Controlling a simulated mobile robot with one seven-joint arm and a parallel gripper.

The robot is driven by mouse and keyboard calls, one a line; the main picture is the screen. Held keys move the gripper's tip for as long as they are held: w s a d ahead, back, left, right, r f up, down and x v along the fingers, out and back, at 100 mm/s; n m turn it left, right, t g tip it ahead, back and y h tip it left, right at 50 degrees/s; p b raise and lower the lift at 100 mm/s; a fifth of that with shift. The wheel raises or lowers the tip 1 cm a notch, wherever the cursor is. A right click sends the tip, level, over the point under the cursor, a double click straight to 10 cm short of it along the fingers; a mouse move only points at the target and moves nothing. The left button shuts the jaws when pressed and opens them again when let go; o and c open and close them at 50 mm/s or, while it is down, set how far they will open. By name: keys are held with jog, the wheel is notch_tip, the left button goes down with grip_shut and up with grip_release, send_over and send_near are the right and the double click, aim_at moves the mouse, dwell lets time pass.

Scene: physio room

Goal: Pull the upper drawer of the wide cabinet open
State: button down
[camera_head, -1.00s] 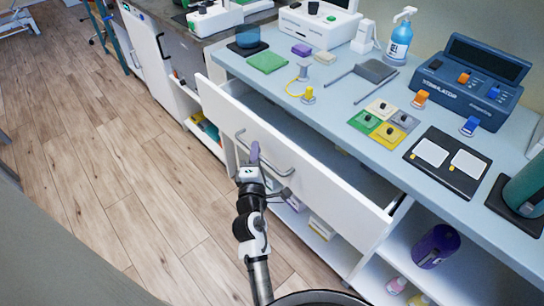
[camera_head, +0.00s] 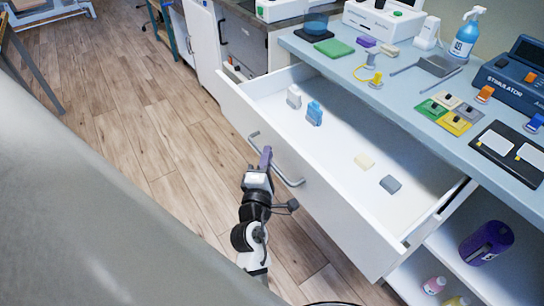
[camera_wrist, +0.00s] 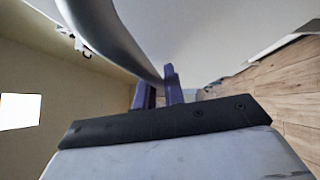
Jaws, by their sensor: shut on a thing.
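The upper drawer (camera_head: 345,205) of the wide cabinet is pulled far out, and its white inside shows. In the wrist view the purple fingers (camera_wrist: 160,92) close around the handle bar (camera_wrist: 115,42).
The blue counter (camera_head: 400,92) above holds a stimulator (camera_head: 512,84), a spray bottle (camera_head: 466,35), coloured pads and a black tray (camera_head: 508,150). An open shelf below holds a purple roll (camera_head: 487,242). Wooden floor (camera_head: 120,130) is clear at left.

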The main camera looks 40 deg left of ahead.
jog(key=shift+s+a, duration=0.3)
jog(key=shift+s, duration=0.4)
jog(key=c, duration=1.5)
grip_release()
